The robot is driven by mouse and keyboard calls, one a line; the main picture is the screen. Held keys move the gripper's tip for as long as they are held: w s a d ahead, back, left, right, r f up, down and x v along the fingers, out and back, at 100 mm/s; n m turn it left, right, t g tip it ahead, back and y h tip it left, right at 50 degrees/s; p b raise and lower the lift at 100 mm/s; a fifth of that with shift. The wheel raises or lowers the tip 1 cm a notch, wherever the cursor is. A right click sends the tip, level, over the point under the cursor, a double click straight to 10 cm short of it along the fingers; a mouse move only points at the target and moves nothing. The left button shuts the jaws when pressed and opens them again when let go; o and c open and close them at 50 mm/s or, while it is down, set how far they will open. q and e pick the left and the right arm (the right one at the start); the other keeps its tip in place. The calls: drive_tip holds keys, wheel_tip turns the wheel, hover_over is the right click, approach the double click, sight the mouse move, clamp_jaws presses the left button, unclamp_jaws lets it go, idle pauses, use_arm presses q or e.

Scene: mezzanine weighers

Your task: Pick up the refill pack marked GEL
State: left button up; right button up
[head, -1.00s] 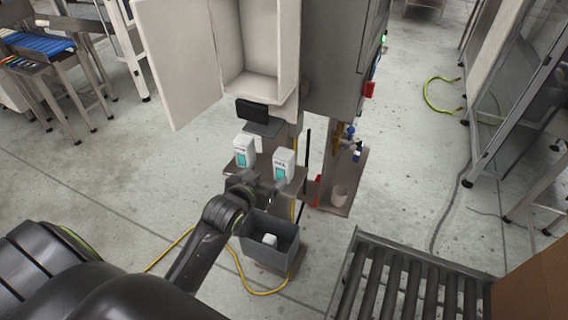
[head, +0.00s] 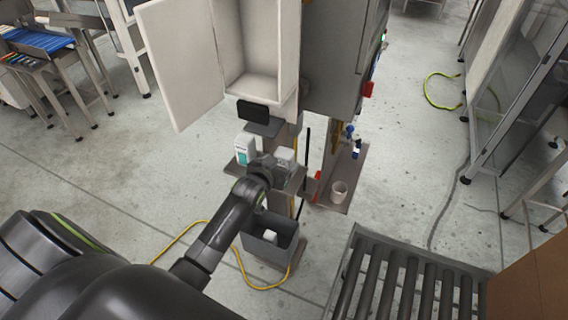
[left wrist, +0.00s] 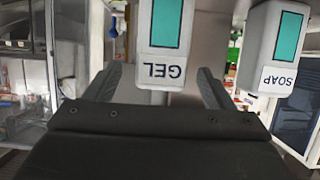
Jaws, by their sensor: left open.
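The GEL pack (left wrist: 165,35) is white with a teal panel and shows upside down in the left wrist view, lined up between my open fingers. In the head view the GEL pack (head: 287,156) stands on the right of a small shelf, partly hidden by my left gripper (head: 268,166). The left wrist view shows my left gripper (left wrist: 162,76) open, its fingertips on either side of the pack's label end. I cannot tell whether they touch it. A similar SOAP pack (left wrist: 276,45) is to the right there; the SOAP pack (head: 244,149) is left on the shelf in the head view.
The shelf (head: 294,183) is on a post below an open white cabinet (head: 165,60). A grey bin (head: 262,250) with a white item stands below. A roller conveyor (head: 405,285) is at front right.

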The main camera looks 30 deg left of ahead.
use_arm(q)
drive_tip(key=shift+p+x, duration=0.45)
drive_tip(key=shift+x, duration=1.7)
drive_tip(key=shift+s+a, duration=0.1)
drive_tip(key=shift+c, duration=0.2)
drive_tip(key=c, duration=1.2)
drive_tip(key=shift+r, duration=0.1)
